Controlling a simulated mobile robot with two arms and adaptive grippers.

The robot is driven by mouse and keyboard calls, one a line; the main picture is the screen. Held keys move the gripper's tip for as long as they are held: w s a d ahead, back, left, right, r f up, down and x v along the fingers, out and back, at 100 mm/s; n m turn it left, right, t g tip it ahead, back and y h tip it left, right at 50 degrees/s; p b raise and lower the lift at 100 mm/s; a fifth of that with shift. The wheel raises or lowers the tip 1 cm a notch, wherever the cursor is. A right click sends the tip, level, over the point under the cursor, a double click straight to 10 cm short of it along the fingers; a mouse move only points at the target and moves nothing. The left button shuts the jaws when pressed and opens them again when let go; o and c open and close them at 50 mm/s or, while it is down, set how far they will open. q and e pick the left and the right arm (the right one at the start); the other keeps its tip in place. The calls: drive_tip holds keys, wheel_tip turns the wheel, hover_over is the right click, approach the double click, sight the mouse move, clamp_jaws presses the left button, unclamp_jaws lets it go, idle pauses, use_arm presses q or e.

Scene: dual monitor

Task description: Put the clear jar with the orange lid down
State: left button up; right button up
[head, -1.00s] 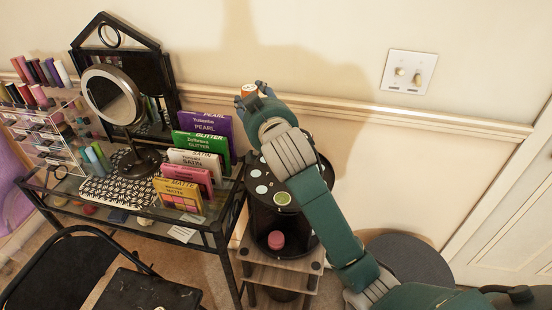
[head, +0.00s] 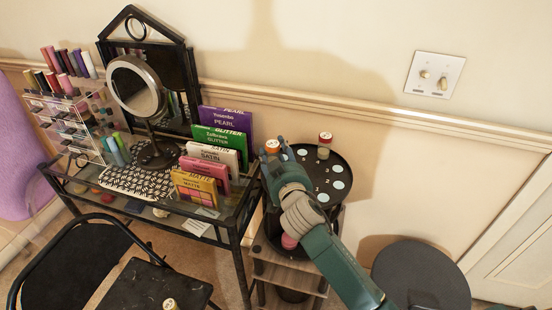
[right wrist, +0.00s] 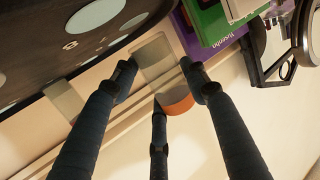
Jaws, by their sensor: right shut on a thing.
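The clear jar with the orange lid (right wrist: 178,99) is between the fingers of my right gripper (right wrist: 165,78) in the right wrist view. Its clear body (right wrist: 153,57) points up in that picture. In the head view the orange lid (head: 272,146) shows at the fingertips of my right gripper (head: 279,152). The gripper is shut on the jar, over the left side of a round black top (head: 347,170) with pale numbered discs. Whether the jar touches that top cannot be told. My left gripper is not in view.
A glass-topped table with palettes (head: 201,187) and a mirror (head: 137,86) is at the left. A pink-topped item (head: 289,241) sits on a lower level. Several pale discs at the right are bare.

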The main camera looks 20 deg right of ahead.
drive_tip(key=shift+f, duration=0.9)
drive_tip(key=shift+f, duration=0.15)
drive_tip(key=o, duration=0.9)
